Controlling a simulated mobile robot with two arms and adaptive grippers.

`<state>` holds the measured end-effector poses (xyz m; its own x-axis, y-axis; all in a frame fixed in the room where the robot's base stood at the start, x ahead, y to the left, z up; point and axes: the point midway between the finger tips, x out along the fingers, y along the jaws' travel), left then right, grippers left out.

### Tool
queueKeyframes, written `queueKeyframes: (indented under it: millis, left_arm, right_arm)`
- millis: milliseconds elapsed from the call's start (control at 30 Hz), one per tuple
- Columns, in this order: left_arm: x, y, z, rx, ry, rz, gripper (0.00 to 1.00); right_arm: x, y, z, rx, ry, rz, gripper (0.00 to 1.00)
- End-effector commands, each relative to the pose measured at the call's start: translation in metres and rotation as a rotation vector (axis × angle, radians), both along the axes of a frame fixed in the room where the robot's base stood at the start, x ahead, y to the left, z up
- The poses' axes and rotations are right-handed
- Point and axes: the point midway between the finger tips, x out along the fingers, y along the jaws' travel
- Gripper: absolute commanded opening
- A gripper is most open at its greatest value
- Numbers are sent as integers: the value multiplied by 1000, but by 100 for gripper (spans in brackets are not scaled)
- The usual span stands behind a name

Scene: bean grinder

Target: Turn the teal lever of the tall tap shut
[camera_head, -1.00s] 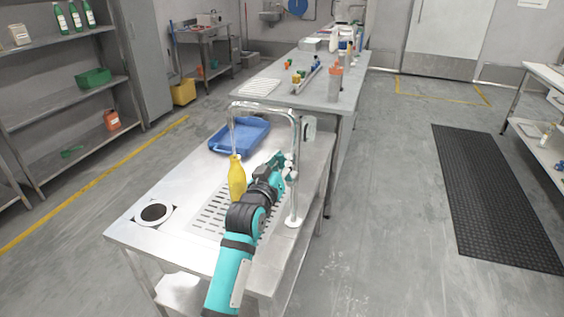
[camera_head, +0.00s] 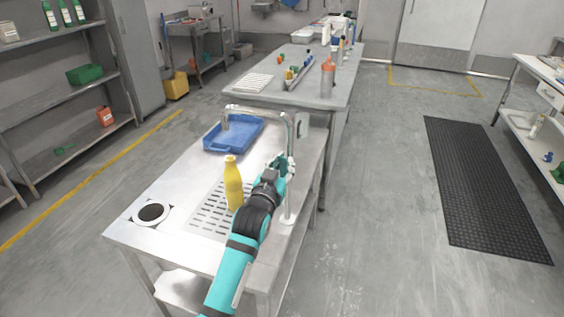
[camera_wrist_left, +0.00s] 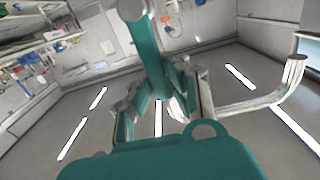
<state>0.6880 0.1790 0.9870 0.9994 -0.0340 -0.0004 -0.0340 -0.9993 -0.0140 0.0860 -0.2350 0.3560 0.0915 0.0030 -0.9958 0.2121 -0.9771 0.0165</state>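The tall chrome tap (camera_head: 290,135) stands at the right edge of the steel sink table, its spout arching left. No stream shows below the spout now. My left gripper (camera_head: 281,165) is at the tap's column, where the lever sits. The gripper largely hides the lever in the head view. In the wrist view a teal bar (camera_wrist_left: 150,55), which looks like the lever, runs close to the fingers (camera_wrist_left: 165,95). I cannot tell whether they grip it. The chrome spout (camera_wrist_left: 275,95) shows at right. My right gripper is not in view.
A yellow bottle (camera_head: 233,185) stands on the drain grate (camera_head: 208,208), left of my arm. A blue tray (camera_head: 238,143) lies behind it. A round hole (camera_head: 152,212) is at the table's left. A second table (camera_head: 262,99) with bottles stands behind.

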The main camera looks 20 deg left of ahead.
Motion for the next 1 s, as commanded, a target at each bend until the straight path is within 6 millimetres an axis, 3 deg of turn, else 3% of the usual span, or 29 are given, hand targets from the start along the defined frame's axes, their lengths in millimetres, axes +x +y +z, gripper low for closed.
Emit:
queueKeyframes:
  millis: [33,233,567,667,1000]
  left_arm:
    - [0,0,0,5,-1,0,16]
    - [0,0,0,3,-1,0,40]
    - [-4,0,-1,1,0,0,40]
    - [-16,0,-1,1,1,0,40]
    - [-87,3,-1,2,1,-1,40]
  right_arm:
    - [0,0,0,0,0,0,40]
    - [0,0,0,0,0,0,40]
    - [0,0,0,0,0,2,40]
    - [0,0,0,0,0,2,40]
    - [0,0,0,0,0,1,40]
